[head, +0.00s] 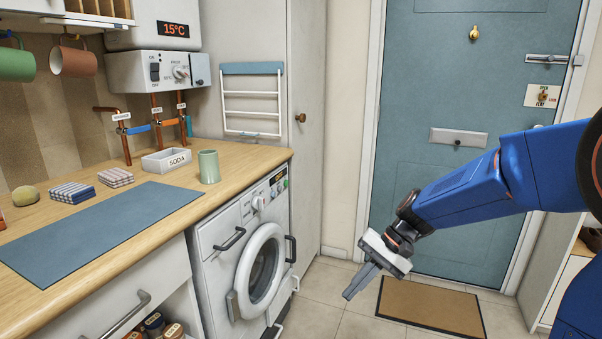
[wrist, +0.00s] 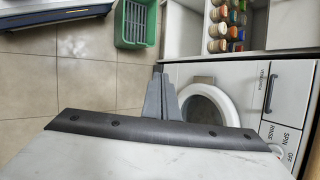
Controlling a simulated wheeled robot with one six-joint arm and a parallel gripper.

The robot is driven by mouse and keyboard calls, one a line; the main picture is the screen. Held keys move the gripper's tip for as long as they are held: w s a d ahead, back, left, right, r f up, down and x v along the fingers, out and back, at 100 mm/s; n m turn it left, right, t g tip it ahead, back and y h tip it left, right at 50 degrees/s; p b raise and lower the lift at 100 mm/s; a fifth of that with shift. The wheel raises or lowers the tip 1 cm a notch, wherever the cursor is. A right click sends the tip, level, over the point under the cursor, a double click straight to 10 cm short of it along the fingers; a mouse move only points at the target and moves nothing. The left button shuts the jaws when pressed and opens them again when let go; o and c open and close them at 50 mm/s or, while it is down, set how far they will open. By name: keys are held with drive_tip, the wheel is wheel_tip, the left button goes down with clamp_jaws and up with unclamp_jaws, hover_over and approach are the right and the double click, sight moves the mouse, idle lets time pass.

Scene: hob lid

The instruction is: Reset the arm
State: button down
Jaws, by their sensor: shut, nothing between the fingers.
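My blue arm reaches in from the right in the head view. My gripper (head: 352,293) is at its end, pointing down and to the left, over the floor to the right of the washing machine (head: 226,273). In the wrist view the grey fingers of my gripper (wrist: 160,78) are together with nothing between them. The washing machine's round door (wrist: 210,108) shows behind and to the right of them. The gripper appears apart from everything around it.
A doormat (head: 430,306) lies before the blue door (head: 440,90). A green crate (wrist: 135,23) stands on the tiled floor.

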drive_tip(key=s+d+r+n+t+h, duration=0.2)
drive_tip(key=s+d+t+h, duration=0.1)
drive_tip(key=s+d, duration=0.5)
drive_tip(key=s+d+r+n+t+h, duration=0.2)
drive_tip(key=s+d, duration=0.6)
drive_tip(key=s, duration=0.5)
drive_tip(key=shift+s+r+t+h, duration=0.2)
drive_tip(key=shift+r+t+h, duration=0.4)
drive_tip(key=shift+h, duration=0.5)
drive_tip(key=shift+f, duration=0.1)
